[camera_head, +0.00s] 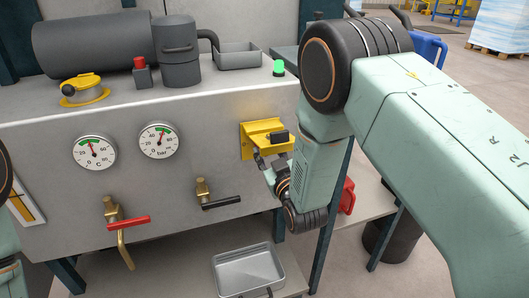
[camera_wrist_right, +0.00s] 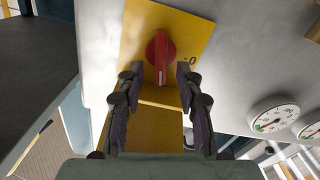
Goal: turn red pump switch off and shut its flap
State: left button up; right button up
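The red pump switch (camera_wrist_right: 160,55) is a red knob on a yellow plate (camera_wrist_right: 188,31). In the right wrist view its grip stands nearly upright, with a "0" mark to its lower right. My right gripper (camera_wrist_right: 158,76) is open, its fingertips on either side of the knob's lower part; I cannot tell whether they touch it. The yellow flap (camera_wrist_right: 160,118) is open and lies between my fingers. In the head view the yellow switch box (camera_head: 250,129) is on the grey machine front, and my right gripper (camera_head: 268,149) partly covers it; the knob is hidden. My left gripper is not in view.
Two gauges (camera_head: 95,151) (camera_head: 158,140) and valves with a red handle (camera_head: 128,222) and black handle (camera_head: 221,202) are left of the switch box. A green button (camera_head: 279,68) is above it. A metal tray (camera_head: 247,270) is below. A red container (camera_head: 347,196) is behind my right arm.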

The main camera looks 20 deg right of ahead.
jog(key=shift+w, duration=0.85)
jog(key=shift+c, duration=0.4)
grip_shut()
